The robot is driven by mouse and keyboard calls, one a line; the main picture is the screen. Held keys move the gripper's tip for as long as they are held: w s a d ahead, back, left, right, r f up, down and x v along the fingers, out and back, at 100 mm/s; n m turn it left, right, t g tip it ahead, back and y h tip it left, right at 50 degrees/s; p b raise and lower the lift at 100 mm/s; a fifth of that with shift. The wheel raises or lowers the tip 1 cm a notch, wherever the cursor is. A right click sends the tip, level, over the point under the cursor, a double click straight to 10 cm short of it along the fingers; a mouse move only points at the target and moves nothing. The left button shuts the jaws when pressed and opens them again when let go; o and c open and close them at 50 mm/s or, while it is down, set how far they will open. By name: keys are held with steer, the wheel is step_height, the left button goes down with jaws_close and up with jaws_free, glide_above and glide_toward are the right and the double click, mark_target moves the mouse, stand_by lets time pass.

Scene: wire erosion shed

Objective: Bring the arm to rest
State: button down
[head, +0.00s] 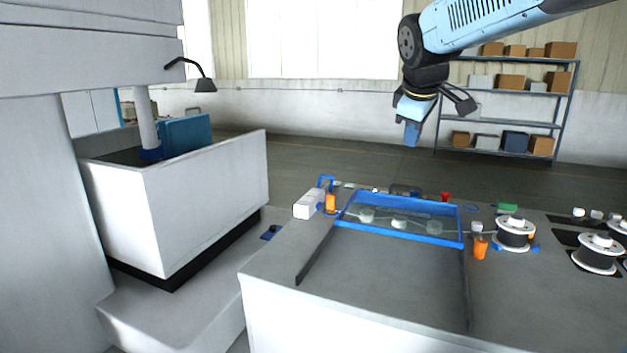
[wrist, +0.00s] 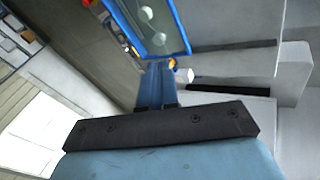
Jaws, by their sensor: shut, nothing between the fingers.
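My arm (head: 480,22) is light blue and reaches in from the top right of the head view. My gripper (head: 412,134) hangs from its wrist, pointing down, in the air above and beyond the worktable. Its blue fingers are shut and hold nothing. In the wrist view the shut fingers (wrist: 156,84) stand out past a dark bar, with the blue-framed tray behind them. No part of the gripper touches anything in the head view.
A blue-framed tray (head: 405,232) with several pale pieces lies on the worktable (head: 385,285). White spools (head: 514,232), orange bottles (head: 480,247) and a white box (head: 308,204) stand near it. A large white machine (head: 200,200) is at left. Shelves (head: 507,122) stand behind; the air around my gripper is clear.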

steer(key=s+d+f+m, duration=0.1)
steer(key=s+f+m, duration=0.2)
steer(key=s, duration=0.4)
steer(key=s+d+f+m+y, duration=0.1)
steer(key=s+f+m, duration=0.3)
steer(key=s, duration=0.4)
steer(key=s+d+f+m, duration=0.1)
steer(key=s+f+m, duration=0.2)
steer(key=s, duration=0.4)
steer(key=shift+s+f+g, duration=0.3)
steer(key=shift+s+f, duration=0.05)
steer(key=shift+f, duration=0.55)
